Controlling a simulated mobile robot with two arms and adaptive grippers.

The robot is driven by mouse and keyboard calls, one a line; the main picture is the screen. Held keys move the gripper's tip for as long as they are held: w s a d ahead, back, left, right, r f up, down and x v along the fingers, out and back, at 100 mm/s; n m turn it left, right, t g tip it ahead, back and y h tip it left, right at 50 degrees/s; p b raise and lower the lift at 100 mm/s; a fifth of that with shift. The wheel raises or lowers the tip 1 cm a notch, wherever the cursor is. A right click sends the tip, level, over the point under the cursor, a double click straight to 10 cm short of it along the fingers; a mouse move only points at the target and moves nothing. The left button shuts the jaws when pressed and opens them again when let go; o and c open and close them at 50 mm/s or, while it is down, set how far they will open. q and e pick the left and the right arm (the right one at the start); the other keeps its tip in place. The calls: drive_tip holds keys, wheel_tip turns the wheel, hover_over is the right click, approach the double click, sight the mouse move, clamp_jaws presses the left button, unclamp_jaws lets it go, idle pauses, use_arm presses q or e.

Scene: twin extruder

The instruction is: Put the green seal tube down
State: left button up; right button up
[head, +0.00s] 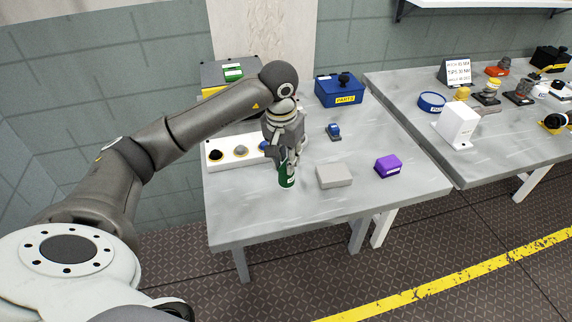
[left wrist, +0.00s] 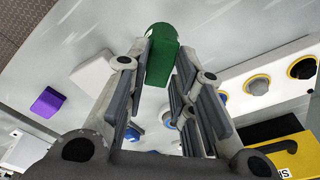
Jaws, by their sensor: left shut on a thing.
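The green seal tube (head: 287,176) is upright below my left gripper (head: 285,157), over the front part of the near grey table (head: 245,215). In the left wrist view the green tube (left wrist: 162,52) sits between the two fingertips of my left gripper (left wrist: 160,62), which are shut on it. I cannot tell whether the tube's base touches the table top. My right gripper is in neither view.
A white strip with round knobs (head: 216,154) lies left of the tube. A grey block (head: 335,176) and a purple box (head: 388,166) are to its right. A blue parts box (head: 340,91) stands behind. The table's front edge is clear.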

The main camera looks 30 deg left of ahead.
sight(286, 175)
use_arm(q)
wheel_tip(286, 175, down, 3)
drive_tip(key=shift+r+p, duration=0.15)
drive_tip(key=shift+p, duration=0.45)
drive_tip(key=shift+f, duration=0.2)
drive_tip(key=shift+f+b, duration=0.15)
drive_tip(key=shift+b, duration=0.15)
drive_tip(key=o, duration=0.9)
drive_tip(key=shift+o, duration=0.4)
